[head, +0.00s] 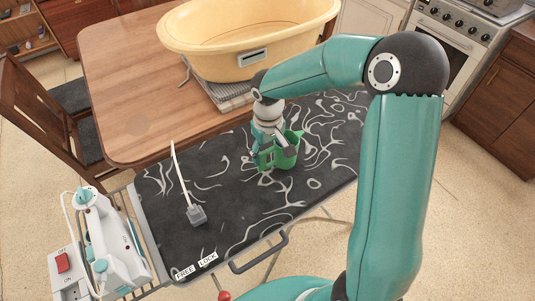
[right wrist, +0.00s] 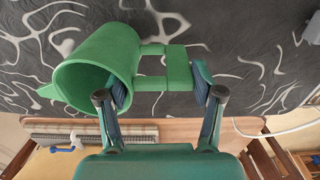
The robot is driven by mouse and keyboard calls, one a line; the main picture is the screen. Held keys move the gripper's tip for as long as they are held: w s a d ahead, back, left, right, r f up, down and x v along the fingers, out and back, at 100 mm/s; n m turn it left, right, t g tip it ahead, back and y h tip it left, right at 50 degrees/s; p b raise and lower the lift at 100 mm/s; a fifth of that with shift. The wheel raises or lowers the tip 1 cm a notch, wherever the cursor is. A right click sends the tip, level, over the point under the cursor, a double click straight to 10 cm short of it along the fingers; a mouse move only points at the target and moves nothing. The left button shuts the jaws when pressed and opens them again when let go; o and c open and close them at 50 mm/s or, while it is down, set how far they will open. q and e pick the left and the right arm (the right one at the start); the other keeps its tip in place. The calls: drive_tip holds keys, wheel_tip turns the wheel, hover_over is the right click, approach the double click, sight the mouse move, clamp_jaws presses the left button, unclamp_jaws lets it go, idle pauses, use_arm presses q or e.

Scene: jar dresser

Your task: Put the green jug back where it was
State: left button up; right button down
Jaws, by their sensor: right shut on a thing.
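My right gripper (head: 268,153) is shut on the jug's handle. In the right wrist view the jug (right wrist: 92,68) shows its open mouth, and its square handle (right wrist: 178,68) lies between the fingers of my right gripper (right wrist: 163,82). Whether the jug's base touches the board is hard to tell. My left gripper is not in view.
A yellow tub (head: 215,60) stands on the wooden table (head: 125,90) behind the board. A white and teal iron (head: 115,250) rests at the board's left end. A grey block with a white rod (head: 196,214) is on the board. Its front middle is clear.

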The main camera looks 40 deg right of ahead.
drive_tip(key=shift+f, duration=0.95)
drive_tip(key=shift+f, duration=0.15)
drive_tip(key=shift+c, duration=0.8)
unclamp_jaws()
wheel_tip(320, 180, up, 12)
drive_tip(key=shift+r+b, duration=0.2)
drive_tip(key=shift+b, duration=0.25)
drive_tip(key=shift+s+a, duration=0.1)
